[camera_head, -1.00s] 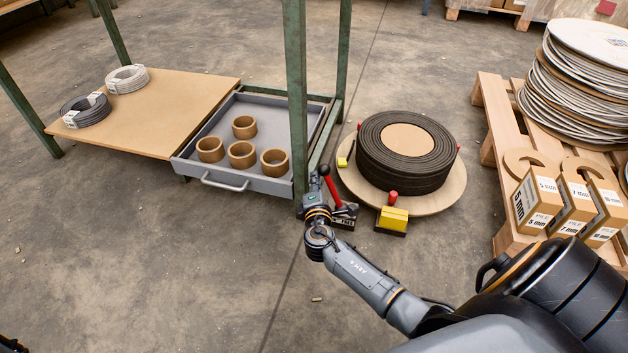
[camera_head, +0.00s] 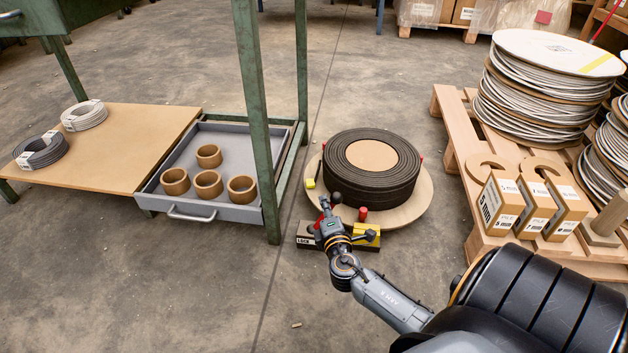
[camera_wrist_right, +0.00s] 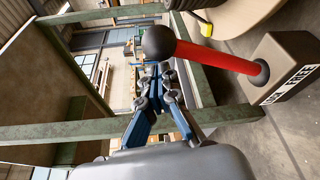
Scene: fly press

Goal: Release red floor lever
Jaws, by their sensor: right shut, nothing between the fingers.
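The red floor lever (camera_head: 318,222) stands on a low base marked LOCK (camera_head: 304,240), partly hidden behind my right gripper (camera_head: 325,205) in the head view. In the right wrist view the lever's red shaft (camera_wrist_right: 215,58) carries a black ball knob (camera_wrist_right: 160,42). Its base (camera_wrist_right: 284,70) shows the words LOCK and FREE. My right gripper (camera_wrist_right: 155,82) is shut and empty, with its fingertips close to the knob and shaft. I cannot tell whether they touch. Which marking the lever leans toward is unclear. My left gripper is out of view.
A black coil (camera_head: 372,165) on a round wooden board (camera_head: 412,205) lies just behind the lever, with a yellow block (camera_head: 366,237) in front. A green rack post (camera_head: 256,130) and grey drawer (camera_head: 222,211) stand left. A pallet (camera_head: 452,130) stands right.

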